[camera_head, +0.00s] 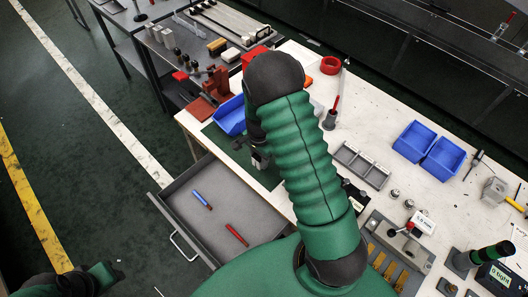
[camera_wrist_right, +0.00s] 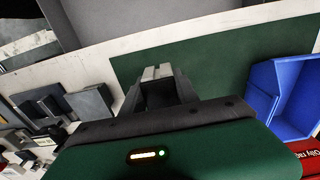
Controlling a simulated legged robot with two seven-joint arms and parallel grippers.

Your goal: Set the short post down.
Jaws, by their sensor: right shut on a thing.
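My right gripper (camera_head: 259,157) points down over the dark green mat (camera_head: 221,140) near the table's left edge. It is mostly hidden behind my own arm. In the right wrist view the right gripper (camera_wrist_right: 158,82) is shut, with small light grey ends at its tips over the green mat (camera_wrist_right: 215,62). The short post is hardly visible; I cannot tell it from the fingertips, nor whether it touches the mat. A dark and green part of my left arm shows at the lower left; I cannot tell its jaws.
A blue bin (camera_head: 229,116) stands beside the mat, and also shows in the right wrist view (camera_wrist_right: 287,92). An open grey drawer (camera_head: 185,222) below holds a blue and a red pen-like item. Two blue bins (camera_head: 441,159) stand at right. Grey blocks (camera_wrist_right: 90,104) lie left of the gripper.

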